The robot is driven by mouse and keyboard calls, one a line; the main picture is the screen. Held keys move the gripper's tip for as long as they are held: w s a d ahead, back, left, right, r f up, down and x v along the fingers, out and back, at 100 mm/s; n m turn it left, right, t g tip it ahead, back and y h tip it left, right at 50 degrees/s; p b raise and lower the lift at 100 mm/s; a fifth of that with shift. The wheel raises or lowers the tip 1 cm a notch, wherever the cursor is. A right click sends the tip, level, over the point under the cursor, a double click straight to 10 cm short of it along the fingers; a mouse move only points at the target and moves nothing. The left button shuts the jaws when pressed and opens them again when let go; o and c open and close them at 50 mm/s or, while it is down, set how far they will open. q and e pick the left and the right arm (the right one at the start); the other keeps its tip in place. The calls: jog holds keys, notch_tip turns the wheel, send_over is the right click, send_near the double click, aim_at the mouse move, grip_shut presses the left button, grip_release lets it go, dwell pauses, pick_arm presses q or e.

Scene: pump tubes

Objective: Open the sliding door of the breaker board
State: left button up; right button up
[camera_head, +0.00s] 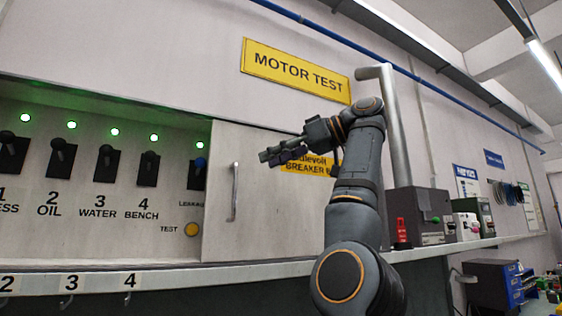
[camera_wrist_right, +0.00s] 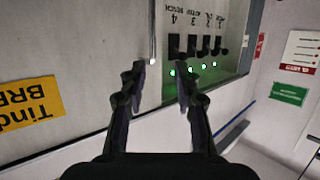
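The breaker board's pale sliding door (camera_head: 268,222) covers the right part of the board, and the left part with the switches shows uncovered. A vertical metal bar handle (camera_head: 234,192) is on the door near its left edge; in the right wrist view the handle (camera_wrist_right: 152,35) shows ahead of the finger gap. My right gripper (camera_head: 268,154) is up and to the right of the handle in the head view. In the wrist view its fingers (camera_wrist_right: 160,80) are spread apart with nothing between them. Contact with the handle does not show. My left gripper is not in view.
Black switches (camera_head: 106,163) with green lamps and a yellow test button (camera_head: 192,229) are in the open part. A ledge (camera_head: 180,275) runs below the board. A vertical pipe (camera_head: 393,125) and a grey box (camera_head: 418,215) stand to the right.

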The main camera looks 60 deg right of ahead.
jog(key=shift+s, duration=0.8)
jog(key=shift+w, duration=0.15)
